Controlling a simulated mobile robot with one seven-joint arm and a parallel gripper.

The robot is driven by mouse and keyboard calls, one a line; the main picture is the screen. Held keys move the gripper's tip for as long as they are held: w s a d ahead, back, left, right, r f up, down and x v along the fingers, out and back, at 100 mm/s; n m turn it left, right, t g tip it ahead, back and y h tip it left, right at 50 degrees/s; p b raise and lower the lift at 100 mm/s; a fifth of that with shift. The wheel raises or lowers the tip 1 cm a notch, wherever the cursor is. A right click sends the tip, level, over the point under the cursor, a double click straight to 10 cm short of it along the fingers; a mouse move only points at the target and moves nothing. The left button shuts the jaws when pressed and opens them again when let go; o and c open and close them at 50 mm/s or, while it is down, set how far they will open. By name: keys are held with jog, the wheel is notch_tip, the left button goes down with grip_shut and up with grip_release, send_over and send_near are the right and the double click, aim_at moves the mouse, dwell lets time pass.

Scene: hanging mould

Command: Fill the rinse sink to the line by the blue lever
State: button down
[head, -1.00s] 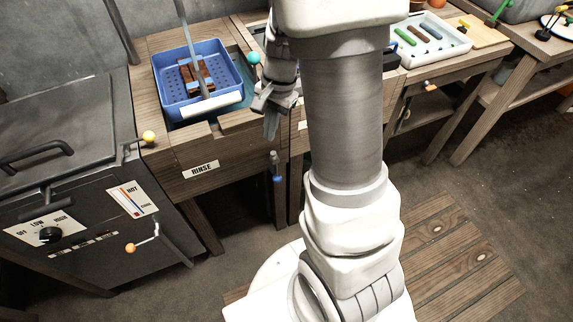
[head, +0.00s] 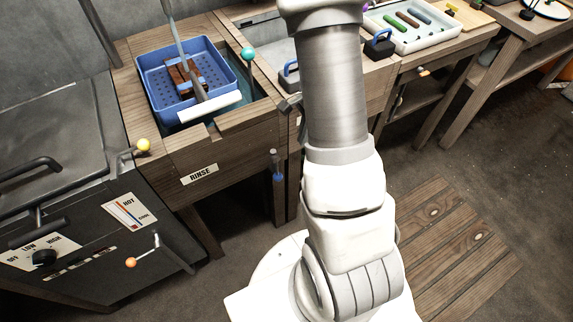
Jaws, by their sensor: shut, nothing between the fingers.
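The rinse sink (head: 257,88) is set in a wooden bench with a RINSE label (head: 199,174) on its front. A blue perforated basket (head: 228,72) with a brown wooden piece (head: 181,77) in it fills most of the sink. A strip of teal shows beside the basket; I cannot read the water level or see the line. The blue lever (head: 278,177) hangs down below the sink's front right. My gripper (head: 290,103) is mostly hidden behind my arm; only a small dark part shows right of the sink, above the lever and apart from it.
A grey cabinet with a dial (head: 44,258), an orange-knobbed lever (head: 131,262) and a yellow-knobbed lever (head: 143,145) stands at left. A teal ball (head: 248,54) is by the sink's back right. Benches with a white tray (head: 440,38) continue right. The floor ahead is partly clear.

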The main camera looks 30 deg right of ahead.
jog(key=a+f+b, duration=0.4)
jog(key=f+b, duration=0.1)
jog(key=f, duration=0.7)
jog(key=shift+w+a, duration=0.35)
